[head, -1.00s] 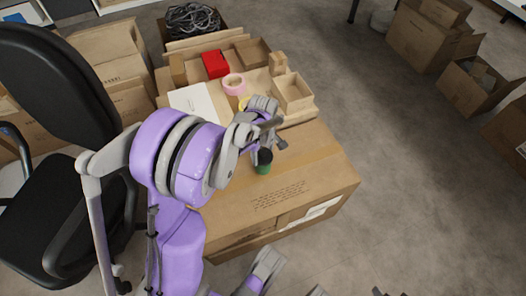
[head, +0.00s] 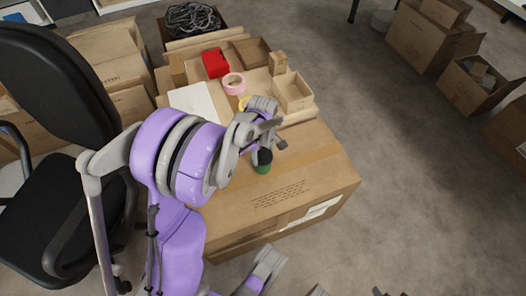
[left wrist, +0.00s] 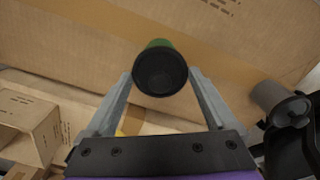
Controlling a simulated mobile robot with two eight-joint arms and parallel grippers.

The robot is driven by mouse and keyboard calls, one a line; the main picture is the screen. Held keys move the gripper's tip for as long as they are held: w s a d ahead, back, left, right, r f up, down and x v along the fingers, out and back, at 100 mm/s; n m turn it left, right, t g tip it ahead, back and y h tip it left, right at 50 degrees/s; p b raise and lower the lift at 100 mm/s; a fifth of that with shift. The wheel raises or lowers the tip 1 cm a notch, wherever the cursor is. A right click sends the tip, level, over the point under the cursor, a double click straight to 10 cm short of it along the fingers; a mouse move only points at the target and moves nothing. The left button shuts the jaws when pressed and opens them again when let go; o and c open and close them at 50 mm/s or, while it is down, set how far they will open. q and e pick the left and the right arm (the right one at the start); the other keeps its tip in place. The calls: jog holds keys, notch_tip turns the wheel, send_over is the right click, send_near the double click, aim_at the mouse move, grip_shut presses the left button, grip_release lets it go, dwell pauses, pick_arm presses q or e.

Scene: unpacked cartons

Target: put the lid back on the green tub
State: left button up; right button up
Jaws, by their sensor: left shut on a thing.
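The green tub (head: 263,168) stands upright on the large closed carton, and a strip of its green side shows in the left wrist view (left wrist: 158,43). The black lid (head: 265,156) is right over the tub's top. It also shows as a dark disc in the left wrist view (left wrist: 160,72), between the fingertips. My left gripper (head: 270,148) is shut on the lid. I cannot tell whether the lid is seated or just above the rim.
The large carton (head: 315,173) has free room on its top around the tub. Behind it are a pink tape roll (head: 234,82), a red box (head: 215,63), and an open small box (head: 293,92). A black office chair (head: 60,205) stands at left.

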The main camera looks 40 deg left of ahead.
dwell(0.3)
pick_arm(q)
jog(key=o, duration=1)
jog(key=shift+r, duration=0.1)
jog(key=shift+r+p, duration=2.4)
jog(key=shift+r, duration=1.05)
grip_shut()
